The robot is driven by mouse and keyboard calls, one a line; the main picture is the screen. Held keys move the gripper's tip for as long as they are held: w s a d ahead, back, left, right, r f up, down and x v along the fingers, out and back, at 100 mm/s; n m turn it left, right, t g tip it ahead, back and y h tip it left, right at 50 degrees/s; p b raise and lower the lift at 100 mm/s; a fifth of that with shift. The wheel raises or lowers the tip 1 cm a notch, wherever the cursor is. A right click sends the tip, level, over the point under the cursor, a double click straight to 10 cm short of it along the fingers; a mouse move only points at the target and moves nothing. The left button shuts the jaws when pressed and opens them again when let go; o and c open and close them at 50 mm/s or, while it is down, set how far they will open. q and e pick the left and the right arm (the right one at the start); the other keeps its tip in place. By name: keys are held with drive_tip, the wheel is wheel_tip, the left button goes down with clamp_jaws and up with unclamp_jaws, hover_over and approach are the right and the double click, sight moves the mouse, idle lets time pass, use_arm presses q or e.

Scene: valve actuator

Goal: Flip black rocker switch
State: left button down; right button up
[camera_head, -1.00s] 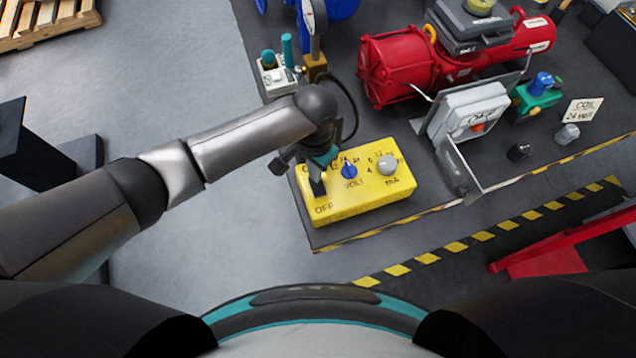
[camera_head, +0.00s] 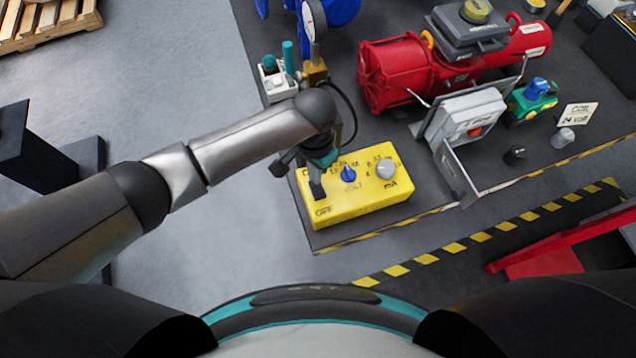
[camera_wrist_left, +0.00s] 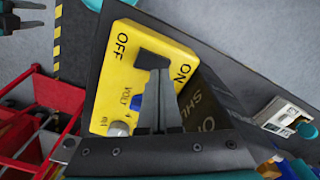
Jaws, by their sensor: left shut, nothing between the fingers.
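A yellow control box (camera_head: 350,208) stands near the front edge of the dark bench, with OFF at its near left corner. It also shows in the wrist view (camera_wrist_left: 118,72). The black rocker switch (camera_head: 318,192) is at the box's left end, partly hidden by my gripper. In the wrist view a dark block at the fingertips, between OFF and ON, looks like the switch (camera_wrist_left: 150,60). My left gripper (camera_wrist_left: 155,68) is shut and empty, its tips pointing at the switch. Contact and the switch's tilt cannot be told.
A blue knob (camera_head: 348,174) and a grey knob (camera_head: 386,169) stand on the box beside the switch. Behind are a brass-based gauge (camera_head: 314,68), a red actuator (camera_head: 395,75) and a grey box with an open cover (camera_head: 465,118). Bare floor lies left of the bench.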

use_arm(q)
drive_tip(key=shift+r+p, duration=1.55)
drive_tip(key=shift+r, duration=0.05)
drive_tip(key=shift+r+p, duration=0.4)
drive_tip(key=shift+r, duration=0.5)
